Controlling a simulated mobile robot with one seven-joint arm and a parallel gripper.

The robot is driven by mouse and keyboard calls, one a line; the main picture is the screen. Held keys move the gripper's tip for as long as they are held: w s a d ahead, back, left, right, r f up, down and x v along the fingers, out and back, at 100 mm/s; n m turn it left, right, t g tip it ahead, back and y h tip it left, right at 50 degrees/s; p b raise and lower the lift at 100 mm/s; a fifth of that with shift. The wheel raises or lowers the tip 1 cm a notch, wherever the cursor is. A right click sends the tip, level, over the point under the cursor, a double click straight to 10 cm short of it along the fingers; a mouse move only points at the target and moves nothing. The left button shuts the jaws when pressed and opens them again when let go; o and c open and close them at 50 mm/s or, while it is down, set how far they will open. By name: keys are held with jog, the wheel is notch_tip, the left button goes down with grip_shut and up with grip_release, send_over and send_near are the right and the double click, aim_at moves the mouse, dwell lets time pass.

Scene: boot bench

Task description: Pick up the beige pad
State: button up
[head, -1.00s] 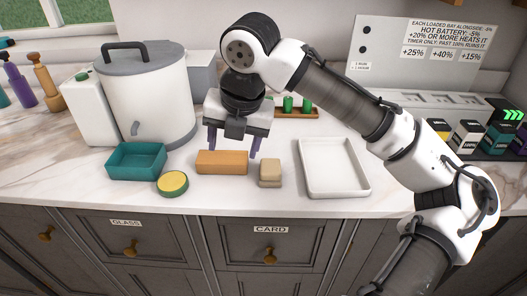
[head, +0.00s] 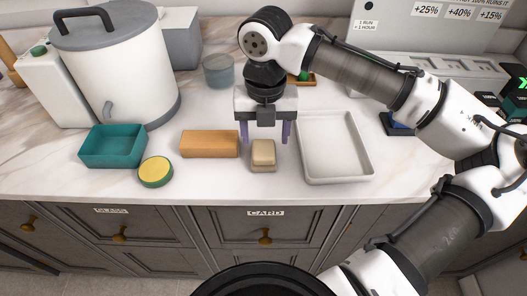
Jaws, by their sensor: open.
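The beige pad (head: 263,154) is a small, block-like piece lying on the marble counter near its front edge. It sits between an orange block and a white tray. My gripper (head: 265,135) points down, with its two purple fingers apart and nothing between them. In the picture the fingers come down just behind and to either side of the pad. The gripper appears above the pad or slightly behind it; its exact height over the counter is hard to tell. The pad is mostly unobstructed.
The orange block (head: 209,144) is close left of the pad and the white tray (head: 313,176) close right. A yellow-green round sponge (head: 155,171) and a teal bin (head: 113,159) lie further left. A large white pot (head: 125,75) and a glass container (head: 218,72) stand behind.

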aim_at(263, 148)
jog(key=shift+w+a+f+p, duration=0.1)
jog(key=shift+f+p, duration=0.2)
jog(key=shift+f, duration=1.05)
jog(key=shift+w+a+f+p, duration=0.1)
jog(key=shift+f+p, duration=0.15)
jog(key=shift+f, duration=1.1)
jog(key=c, duration=0.8)
